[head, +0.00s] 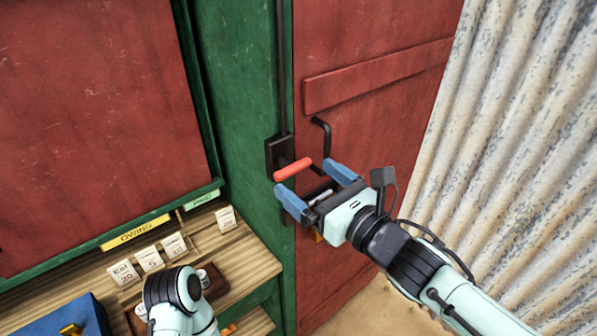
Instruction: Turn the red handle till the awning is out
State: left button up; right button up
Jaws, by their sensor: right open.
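The red handle (293,169) is a short bar on a black crank box (279,152), fixed to a green post. My right gripper (306,177) is open, its two blue fingers pointing at the red handle. One fingertip is just below the handle's left end and the other is to the right of its right end. I cannot tell whether either finger touches it. The awning is not in view. A part of my left arm shows at the bottom, but its gripper does not.
A black rod (281,70) runs up the green post (240,90) from the box. A red door (375,110) with a black pull (322,137) is behind my right gripper. Corrugated metal (520,130) stands at right. A wooden counter (210,244) holds several price tags and a blue box (70,318).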

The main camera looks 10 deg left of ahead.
aim_at(296, 171)
jog(key=shift+x, duration=1.95)
jog(key=shift+c, duration=0.3)
jog(key=c, duration=0.8)
